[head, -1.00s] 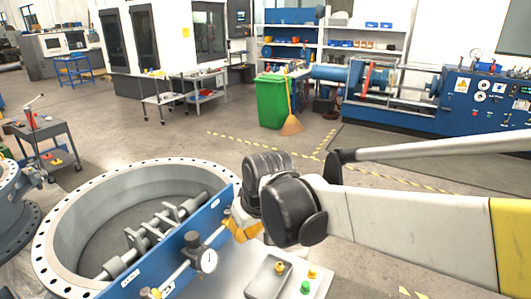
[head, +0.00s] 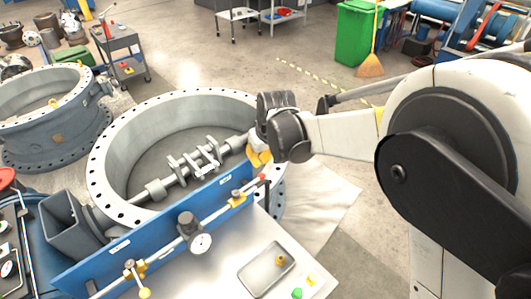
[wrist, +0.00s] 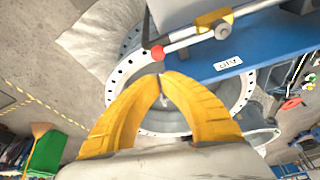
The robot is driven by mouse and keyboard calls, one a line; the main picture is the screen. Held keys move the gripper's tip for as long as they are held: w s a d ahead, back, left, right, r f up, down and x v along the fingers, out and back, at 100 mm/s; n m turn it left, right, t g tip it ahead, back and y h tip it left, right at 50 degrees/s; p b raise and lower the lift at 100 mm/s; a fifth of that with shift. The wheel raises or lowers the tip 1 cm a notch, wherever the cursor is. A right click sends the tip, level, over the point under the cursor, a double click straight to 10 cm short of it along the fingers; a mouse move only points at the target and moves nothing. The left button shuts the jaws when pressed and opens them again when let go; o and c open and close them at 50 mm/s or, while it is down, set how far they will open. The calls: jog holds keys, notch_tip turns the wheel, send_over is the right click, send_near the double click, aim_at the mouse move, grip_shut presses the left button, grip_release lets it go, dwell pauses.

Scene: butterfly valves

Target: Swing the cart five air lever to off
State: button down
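The blue panel (head: 165,238) stands along the metal cart top (head: 228,268). A lever with a red tip (head: 263,178) sits on a brass valve (head: 237,197) at the panel's far end. In the wrist view, the red lever tip (wrist: 157,53) is just beyond my fingertips, beside an upside-down label (wrist: 228,63) reading AIR. My gripper (wrist: 163,75) has yellow fingers whose tips meet, with nothing seen between them. In the head view, my gripper (head: 259,158) is just above the red tip, apart from it. No cart number is readable.
A second valve with a yellow-tipped lever (head: 143,292) is at the panel's near end. A pressure gauge (head: 201,244) and a small tray (head: 267,268) are between me and the panel. A large flanged ring (head: 101,190) with a shaft stands behind.

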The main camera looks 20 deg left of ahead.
jog(key=x, duration=0.6)
jog(key=shift+w, duration=0.2)
jog(key=shift+d+b, duration=0.1)
jog(key=shift+b, duration=0.2)
jog(key=shift+s+d+m, duration=0.1)
jog(key=shift+d+m, duration=0.25)
jog(key=shift+m, duration=0.05)
jog(key=shift+d, duration=0.15)
jog(key=s+d+m+h+b, duration=0.2)
jog(key=s+d+m, duration=0.1)
jog(key=s+m, duration=0.4)
jog(key=s+d+m+h+b, duration=0.2)
jog(key=s+d+m+b, duration=0.1)
jog(key=s+m, duration=0.4)
jog(key=shift+d+m+t+h+b, duration=0.4)
jog(key=shift+d+m, duration=0.35)
jog(key=shift+m, duration=0.25)
